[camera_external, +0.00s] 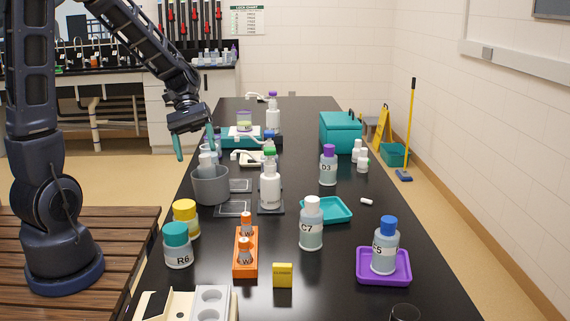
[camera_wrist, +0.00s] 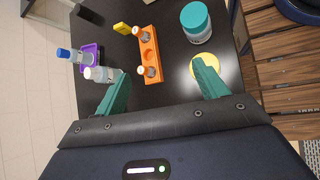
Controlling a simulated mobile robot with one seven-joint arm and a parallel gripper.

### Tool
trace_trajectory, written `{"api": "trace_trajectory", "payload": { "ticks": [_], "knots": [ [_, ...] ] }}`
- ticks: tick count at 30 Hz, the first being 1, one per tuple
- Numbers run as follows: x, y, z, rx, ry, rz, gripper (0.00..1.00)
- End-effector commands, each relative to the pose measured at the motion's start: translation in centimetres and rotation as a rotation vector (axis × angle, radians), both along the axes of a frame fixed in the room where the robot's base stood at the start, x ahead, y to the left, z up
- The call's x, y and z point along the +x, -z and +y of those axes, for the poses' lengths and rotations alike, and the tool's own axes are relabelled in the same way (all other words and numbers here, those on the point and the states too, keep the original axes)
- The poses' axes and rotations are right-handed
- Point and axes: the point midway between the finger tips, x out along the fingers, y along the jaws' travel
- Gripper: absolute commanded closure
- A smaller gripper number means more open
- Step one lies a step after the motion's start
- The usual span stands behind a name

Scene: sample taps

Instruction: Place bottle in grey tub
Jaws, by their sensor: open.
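The grey tub (camera_external: 210,190) stands on the left side of the black bench in the external view. A white-capped bottle (camera_external: 206,161) shows above its rim, its lower part hidden by the tub wall; it looks to be inside. My gripper (camera_external: 196,154) is above and just behind the tub, fingers pointing down, apart and empty. In the wrist view my gripper (camera_wrist: 159,68) is open with nothing between the fingers, and the tub does not show. Other bottles include a teal-capped R6 (camera_external: 177,250), a yellow-capped one (camera_external: 186,220), white-capped C7 (camera_external: 311,228) and purple-capped D3 (camera_external: 328,168).
An orange rack (camera_external: 245,262) with small vials and a yellow box (camera_external: 283,275) are near the front. A blue-capped bottle (camera_external: 385,252) stands on a purple tray (camera_external: 383,280). A teal tray (camera_external: 338,209) and teal box (camera_external: 341,135) are on the right. The bench's right edge is clear.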

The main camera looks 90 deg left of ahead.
Motion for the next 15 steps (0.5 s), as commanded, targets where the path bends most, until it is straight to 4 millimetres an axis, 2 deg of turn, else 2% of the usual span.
{"api": "trace_trajectory", "payload": {
  "ticks": [1, 6, 15],
  "knots": [
    [0.0, -0.5, -1.4, 0.045, 0.054, -0.006, 0.28],
    [-0.5, -1.8, -4.8, 0.192, 0.222, -0.033, 0.28],
    [-2.2, -4.3, -10.1, 0.440, 0.514, -0.122, 0.28]
  ]
}}
